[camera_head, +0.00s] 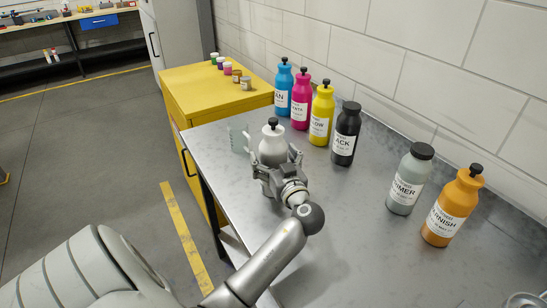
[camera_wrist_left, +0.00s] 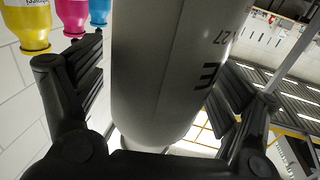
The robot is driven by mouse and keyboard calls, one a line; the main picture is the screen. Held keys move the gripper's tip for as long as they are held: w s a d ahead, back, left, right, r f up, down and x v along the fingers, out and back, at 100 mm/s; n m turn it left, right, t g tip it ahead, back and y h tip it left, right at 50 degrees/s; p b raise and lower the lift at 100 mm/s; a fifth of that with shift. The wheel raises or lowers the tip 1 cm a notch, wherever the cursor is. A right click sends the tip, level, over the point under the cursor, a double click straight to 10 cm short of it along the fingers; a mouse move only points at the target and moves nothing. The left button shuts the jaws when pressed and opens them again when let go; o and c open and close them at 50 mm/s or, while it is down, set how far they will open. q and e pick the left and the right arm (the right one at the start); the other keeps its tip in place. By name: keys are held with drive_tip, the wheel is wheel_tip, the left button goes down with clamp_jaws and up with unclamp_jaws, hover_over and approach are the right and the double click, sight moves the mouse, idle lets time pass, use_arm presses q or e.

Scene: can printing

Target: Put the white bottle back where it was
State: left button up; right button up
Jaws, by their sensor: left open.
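The white bottle (camera_head: 272,146) with a black cap stands upright on the grey metal table (camera_head: 330,215), near its far left corner. My left gripper (camera_head: 276,172) is at the bottle with its fingers on either side. In the left wrist view the white bottle (camera_wrist_left: 170,70) fills the space between the open fingers of the left gripper (camera_wrist_left: 160,90), with gaps visible beside it. The bottle's lower part is hidden by the gripper in the head view. My right gripper is not in view.
Behind stand the cyan (camera_head: 284,90), magenta (camera_head: 301,104), yellow (camera_head: 322,115) and black (camera_head: 346,135) bottles in a row. The grey primer bottle (camera_head: 409,180) and orange varnish bottle (camera_head: 453,208) stand to the right. A yellow cabinet (camera_head: 205,85) adjoins the table; its front middle is clear.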

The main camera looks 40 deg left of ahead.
use_arm(q)
drive_tip(key=shift+r+p, duration=0.2)
drive_tip(key=shift+p, duration=0.1)
drive_tip(key=b+v, duration=0.4)
drive_tip(key=v, duration=0.8)
drive_tip(key=shift+f, duration=0.15)
